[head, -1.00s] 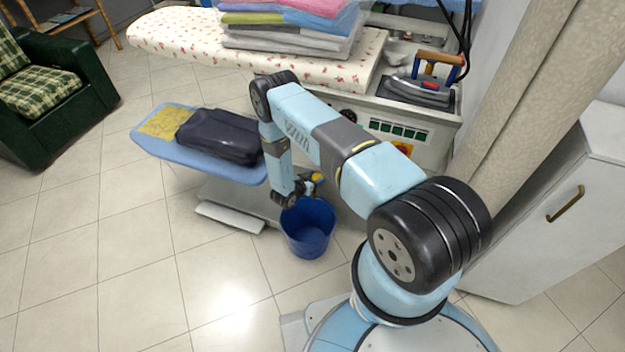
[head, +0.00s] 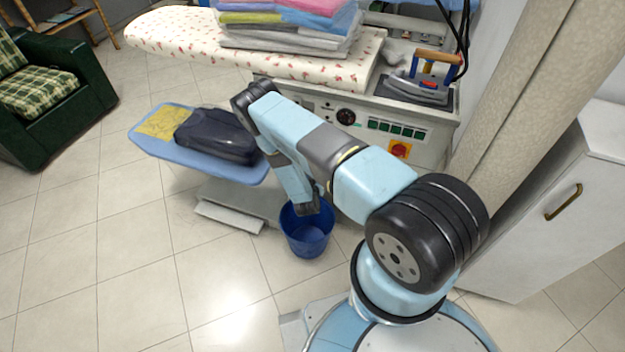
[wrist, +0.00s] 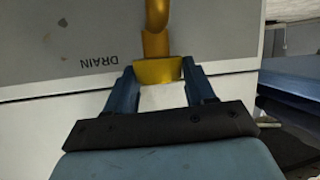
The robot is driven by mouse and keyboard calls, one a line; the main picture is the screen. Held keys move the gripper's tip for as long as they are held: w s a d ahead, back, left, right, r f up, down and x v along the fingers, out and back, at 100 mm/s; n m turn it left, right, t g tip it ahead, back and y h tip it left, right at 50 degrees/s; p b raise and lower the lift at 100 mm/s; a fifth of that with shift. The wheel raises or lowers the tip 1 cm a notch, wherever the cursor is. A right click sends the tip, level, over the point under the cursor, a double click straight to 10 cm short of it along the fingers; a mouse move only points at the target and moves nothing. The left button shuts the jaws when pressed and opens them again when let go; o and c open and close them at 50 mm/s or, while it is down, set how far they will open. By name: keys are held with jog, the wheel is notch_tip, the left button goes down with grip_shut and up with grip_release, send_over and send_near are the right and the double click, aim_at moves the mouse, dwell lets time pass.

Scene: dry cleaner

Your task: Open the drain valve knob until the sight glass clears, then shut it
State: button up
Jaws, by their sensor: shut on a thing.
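In the wrist view, my gripper (wrist: 160,82) is shut on the brass-yellow drain valve knob (wrist: 157,70), with one blue finger on each side of it. A yellow pipe (wrist: 156,18) rises from the knob in the picture, against a grey panel where the word DRAIN reads upside down. In the head view my arm hides the gripper and the knob. A blue bucket (head: 307,240) stands on the floor below my wrist. I cannot make out a sight glass in either view.
The ironing table (head: 150,38) carries a stack of bagged folded clothes (head: 285,30). Its control panel (head: 397,129) has green buttons and a red switch (head: 400,149). A low blue board (head: 205,165) holds a dark bundle (head: 215,135). A white cabinet (head: 540,220) stands right. Floor at front left is clear.

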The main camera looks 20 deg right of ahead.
jog(key=shift+w+a+r, duration=0.1)
jog(key=shift+w+a, duration=0.05)
jog(key=shift+w, duration=0.05)
jog(key=o, duration=1)
jog(key=shift+s, duration=0.1)
jog(key=shift+o, duration=0.2)
jog(key=v, duration=1.3)
jog(key=shift+s, duration=0.4)
